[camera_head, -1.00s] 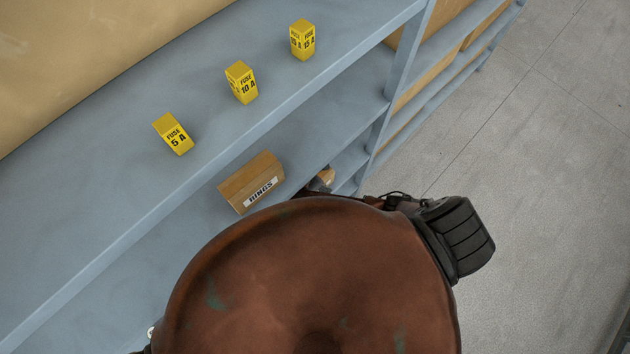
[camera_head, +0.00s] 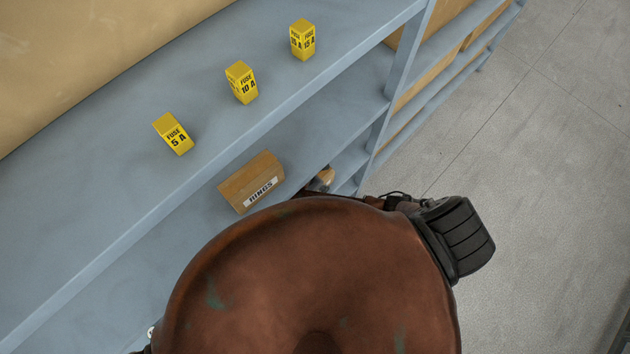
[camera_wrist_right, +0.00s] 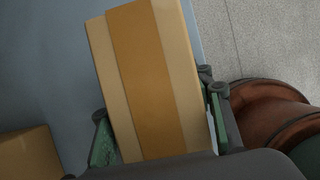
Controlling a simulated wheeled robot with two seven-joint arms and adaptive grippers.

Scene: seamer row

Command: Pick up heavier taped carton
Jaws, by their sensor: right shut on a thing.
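A taped carton (camera_wrist_right: 148,75) with a wide brown tape band fills the middle of the right wrist view. My right gripper (camera_wrist_right: 160,130) is shut on it, one finger at each side. In the head view a small part of a carton (camera_head: 321,180) shows just above my arm, with a dark gripper part against it; the rest is hidden. A second carton (camera_head: 251,183), labelled RINGS, sits on the lower shelf to the left. A carton (camera_wrist_right: 28,155) also shows at the lower left of the right wrist view. My left gripper is not in view.
Three yellow fuse boxes, 5 A (camera_head: 174,134), 10 A (camera_head: 241,83) and 15 A (camera_head: 303,40), stand on the upper shelf (camera_head: 110,170). A shelf upright (camera_head: 402,70) stands beyond. Open grey floor (camera_head: 545,200) lies to the right.

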